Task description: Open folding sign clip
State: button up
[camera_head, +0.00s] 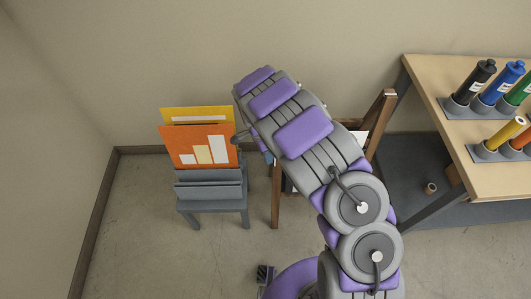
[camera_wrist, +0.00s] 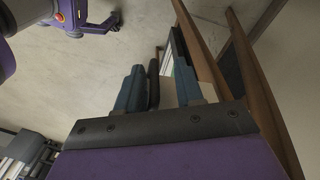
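The folding sign (camera_head: 381,119) is a brown wooden A-frame standing on the floor behind my arm. My arm covers its middle in the head view. The wrist view shows its wooden rails (camera_wrist: 200,55) close by on the right, with a pale panel beside them. My gripper (camera_wrist: 158,82) has two dark teal fingers standing apart, close to the sign's frame. A dark upright piece (camera_wrist: 153,84) shows between the fingers, nearer the left one. I cannot tell if it is the clip or if a finger touches it. In the head view my gripper is mostly hidden behind my arm.
A grey rack (camera_head: 211,190) with orange and yellow boards (camera_head: 200,146) stands left of the sign. A wooden-topped table (camera_head: 433,73) with coloured rolls in holders stands at the right. A small roll (camera_head: 430,188) lies under it. The floor at front left is clear.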

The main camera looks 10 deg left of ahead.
jog(key=shift+s+a, duration=0.1)
jog(key=shift+r, duration=0.2)
notch_tip(320, 180, up, 16)
jog(key=w+a+p, duration=0.1)
jog(key=a+p, duration=0.2)
jog(key=shift+w+r, duration=0.25)
jog(key=shift+d, duration=0.1)
jog(key=s+d+r+n, duration=0.2)
jog(key=s+d+r, duration=0.45)
jog(key=d, duration=0.25)
jog(key=s+d+r+n, duration=0.1)
jog(key=s+d+r, duration=0.4)
jog(key=d+r, duration=0.35)
jog(key=s+d+n+y, duration=0.1)
jog(key=s+n, duration=0.3)
jog(key=s, duration=0.8)
jog(key=s+d+n+g, duration=0.1)
jog(key=s+d+n, duration=0.3)
jog(key=s, duration=0.9)
jog(key=shift+s+r+n+y, duration=0.15)
jog(key=shift+s+n+y, duration=0.15)
jog(key=shift+y, duration=0.1)
